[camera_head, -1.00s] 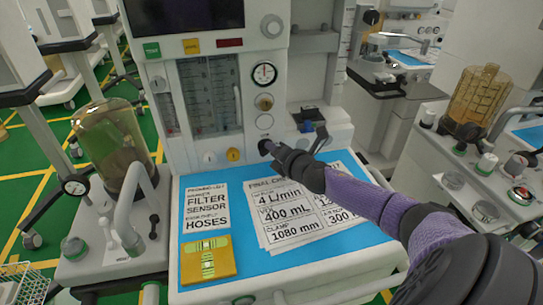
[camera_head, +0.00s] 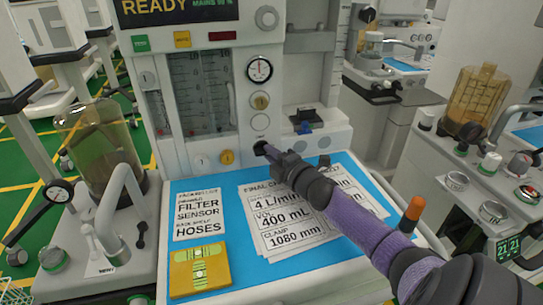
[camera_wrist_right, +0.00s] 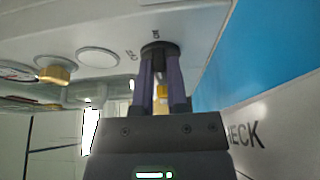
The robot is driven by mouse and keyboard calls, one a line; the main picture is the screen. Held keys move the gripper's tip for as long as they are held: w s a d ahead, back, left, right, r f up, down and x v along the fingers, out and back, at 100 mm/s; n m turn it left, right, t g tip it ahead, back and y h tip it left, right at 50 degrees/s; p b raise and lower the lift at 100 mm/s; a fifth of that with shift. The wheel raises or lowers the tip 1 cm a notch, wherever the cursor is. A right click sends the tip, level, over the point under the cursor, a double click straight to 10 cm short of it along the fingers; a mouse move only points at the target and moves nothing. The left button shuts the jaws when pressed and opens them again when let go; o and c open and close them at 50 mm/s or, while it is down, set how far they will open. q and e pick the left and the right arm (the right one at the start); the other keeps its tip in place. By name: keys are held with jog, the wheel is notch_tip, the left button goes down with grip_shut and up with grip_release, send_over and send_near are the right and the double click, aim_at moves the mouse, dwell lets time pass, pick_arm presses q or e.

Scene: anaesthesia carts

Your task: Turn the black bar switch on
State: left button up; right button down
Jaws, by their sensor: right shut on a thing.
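The black bar switch (camera_wrist_right: 160,48) sits on the white front panel of the anaesthesia machine, with ON printed above it and OFF to its left in the right wrist view. My right gripper (camera_wrist_right: 160,75) is shut on it, one finger on each side; the bar itself is mostly hidden between them. In the head view the right gripper (camera_head: 266,151) reaches the low panel from the right. The machine's display (camera_head: 180,9) is lit and reads READY and MAINS. My left gripper is not in view.
A gauge (camera_head: 259,69) and a yellow knob (camera_head: 260,101) are above the switch. An orange-tipped handle (camera_head: 413,209) stands by the worktop's right edge.

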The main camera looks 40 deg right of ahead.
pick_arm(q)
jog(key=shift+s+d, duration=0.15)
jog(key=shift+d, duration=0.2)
pick_arm(e)
jog(key=c, duration=0.6)
grip_release()
jog(key=shift+c, duration=0.2)
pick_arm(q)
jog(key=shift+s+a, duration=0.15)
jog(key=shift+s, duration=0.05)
pick_arm(e)
jog(key=shift+s, duration=0.15)
jog(key=s+p, duration=0.1)
jog(key=s, duration=0.2)
jog(key=s+p, duration=0.1)
jog(key=s, duration=0.2)
jog(key=s+a+p, duration=0.1)
jog(key=s, duration=0.2)
jog(key=shift+s+f, duration=0.1)
jog(key=shift+s, duration=0.2)
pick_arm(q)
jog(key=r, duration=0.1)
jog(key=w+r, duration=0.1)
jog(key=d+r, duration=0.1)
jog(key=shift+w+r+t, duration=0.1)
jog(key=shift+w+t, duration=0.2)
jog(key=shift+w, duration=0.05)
